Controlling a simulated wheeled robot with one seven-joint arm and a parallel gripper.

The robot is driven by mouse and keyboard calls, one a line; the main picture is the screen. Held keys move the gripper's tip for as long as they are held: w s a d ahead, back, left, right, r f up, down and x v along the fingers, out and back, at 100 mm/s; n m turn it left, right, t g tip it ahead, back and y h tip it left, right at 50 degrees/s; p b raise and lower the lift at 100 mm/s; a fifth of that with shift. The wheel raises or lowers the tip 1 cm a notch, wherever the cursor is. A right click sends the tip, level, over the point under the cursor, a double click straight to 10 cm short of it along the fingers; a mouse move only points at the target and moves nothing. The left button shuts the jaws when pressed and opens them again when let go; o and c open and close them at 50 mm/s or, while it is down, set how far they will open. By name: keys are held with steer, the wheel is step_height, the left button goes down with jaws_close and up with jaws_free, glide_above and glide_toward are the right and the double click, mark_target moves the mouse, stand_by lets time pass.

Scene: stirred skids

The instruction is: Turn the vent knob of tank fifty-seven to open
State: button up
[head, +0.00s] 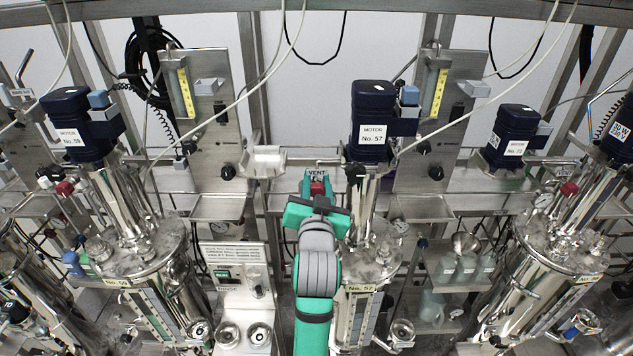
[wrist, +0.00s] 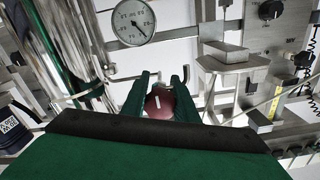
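The red vent knob (head: 317,188) of tank fifty-seven (head: 361,268) sits under the VENT label (head: 317,172), left of the motor marked No. 57 (head: 372,125). In the head view my gripper (head: 317,196) is at the knob and covers part of it. In the wrist view the round red knob (wrist: 163,106) lies between my two green fingers and fills the gap, with a finger against each side. A short white mark shows on its face. Its base and any position marks around it are hidden.
Tank fifty-nine (head: 138,250) stands left, another steel tank (head: 560,250) right. A gauge (wrist: 132,21) and a steel ledge (wrist: 228,58) are near my gripper in the wrist view. A panel with a green switch (head: 222,273) stands below left. Thin hoses (head: 232,108) cross above.

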steer(key=shift+n, duration=0.4)
steer(key=n, duration=0.4)
steer(key=shift+d+n, duration=0.15)
steer(key=shift+n, duration=0.25)
steer(key=n, duration=1)
steer(key=shift+d+r+n, duration=0.1)
steer(key=shift+n, duration=0.3)
steer(key=n, duration=0.5)
steer(key=shift+n, duration=0.3)
steer(key=o, duration=1.1)
steer(key=shift+r, duration=0.1)
